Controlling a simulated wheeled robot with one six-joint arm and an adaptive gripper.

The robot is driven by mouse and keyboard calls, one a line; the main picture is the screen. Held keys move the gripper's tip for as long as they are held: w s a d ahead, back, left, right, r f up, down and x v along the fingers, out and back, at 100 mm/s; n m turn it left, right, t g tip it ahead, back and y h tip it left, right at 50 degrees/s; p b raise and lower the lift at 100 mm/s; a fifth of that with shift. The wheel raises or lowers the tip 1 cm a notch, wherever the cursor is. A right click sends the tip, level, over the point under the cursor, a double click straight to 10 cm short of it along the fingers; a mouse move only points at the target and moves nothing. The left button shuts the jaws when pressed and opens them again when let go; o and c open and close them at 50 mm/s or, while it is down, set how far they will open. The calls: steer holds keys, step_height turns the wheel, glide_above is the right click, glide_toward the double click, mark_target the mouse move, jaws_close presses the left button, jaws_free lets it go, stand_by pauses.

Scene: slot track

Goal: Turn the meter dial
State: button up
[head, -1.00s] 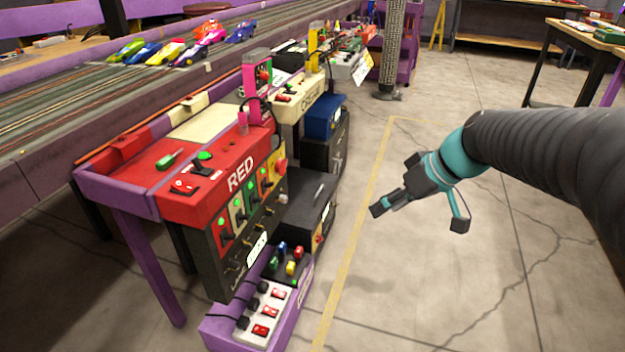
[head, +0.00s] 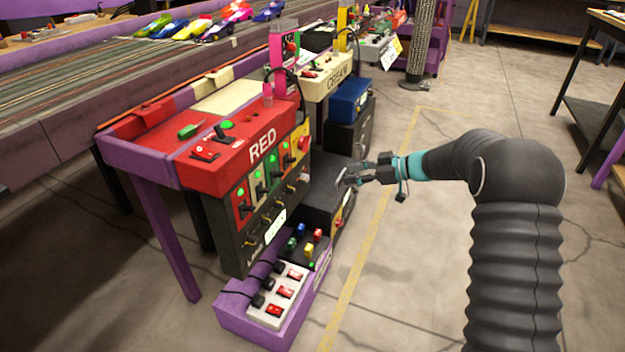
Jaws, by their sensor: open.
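My gripper (head: 350,176) is open and empty. Its fingers point left, in front of and above the black box (head: 318,205) beside the red control station. I cannot tell whether they touch the box. A meter dial cannot be made out for certain. The black box's right face carries small yellow and red parts (head: 341,220), too small to read. The red station (head: 240,150) has a dark front panel with lit green switches, a row of small toggles and a white label or display (head: 275,228). Part of the black box is hidden behind my gripper.
A purple bin (head: 240,310) with a white power strip (head: 278,300) and coloured buttons (head: 303,240) stands on the floor below. A blue box (head: 350,98) and a cream station (head: 325,80) lie behind.

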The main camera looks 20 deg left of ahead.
mark_target(308, 178)
steer(key=p+x, duration=0.1)
steer(key=x, duration=1.2)
steer(key=shift+s+a+f, duration=0.15)
jaws_close()
